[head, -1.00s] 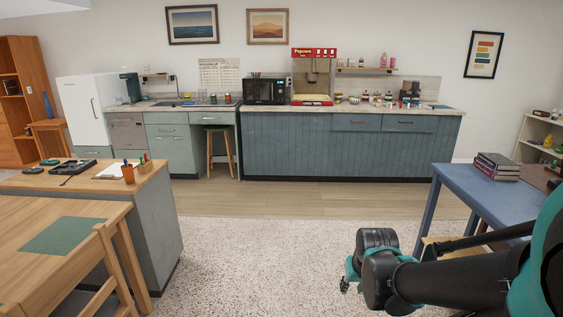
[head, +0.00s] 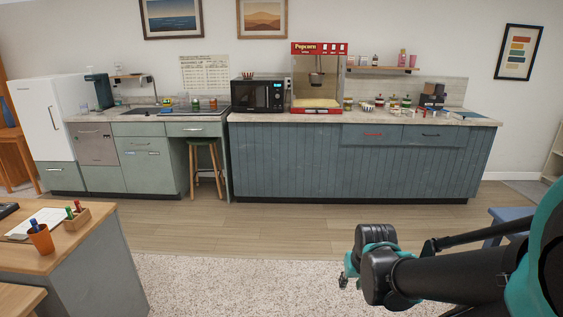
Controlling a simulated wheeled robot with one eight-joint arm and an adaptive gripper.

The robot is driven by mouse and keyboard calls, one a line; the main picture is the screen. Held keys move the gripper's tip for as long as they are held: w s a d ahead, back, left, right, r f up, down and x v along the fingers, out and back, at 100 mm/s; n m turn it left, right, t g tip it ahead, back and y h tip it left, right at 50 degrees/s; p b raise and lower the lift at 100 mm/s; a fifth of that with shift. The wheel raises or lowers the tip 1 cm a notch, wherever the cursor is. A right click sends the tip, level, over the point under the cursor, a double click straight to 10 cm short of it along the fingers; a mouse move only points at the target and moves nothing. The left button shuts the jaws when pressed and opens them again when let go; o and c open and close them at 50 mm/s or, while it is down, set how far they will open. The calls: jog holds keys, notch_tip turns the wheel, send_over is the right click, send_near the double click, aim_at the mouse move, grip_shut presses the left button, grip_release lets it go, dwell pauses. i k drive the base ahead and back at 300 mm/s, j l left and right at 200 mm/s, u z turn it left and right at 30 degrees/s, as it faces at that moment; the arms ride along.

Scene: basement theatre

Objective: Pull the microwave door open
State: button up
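The black microwave (head: 258,95) stands on the counter against the far wall, left of the red popcorn machine. Its door faces me and looks shut; a lit display shows at its upper right. My gripper (head: 349,272) is in the lower right of the head view, at the end of my black and teal arm. It is far from the microwave, with open floor between. It is small and partly hidden by the wrist, so I cannot tell whether its fingers are open.
A wooden-topped desk (head: 75,235) stands at the lower left. A blue table (head: 505,215) is partly behind my arm. The middle floor is clear.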

aim_at(246, 96)
jog(key=i, duration=2.5)
jog(key=i+l+u, duration=0.1)
jog(key=i, duration=1.15)
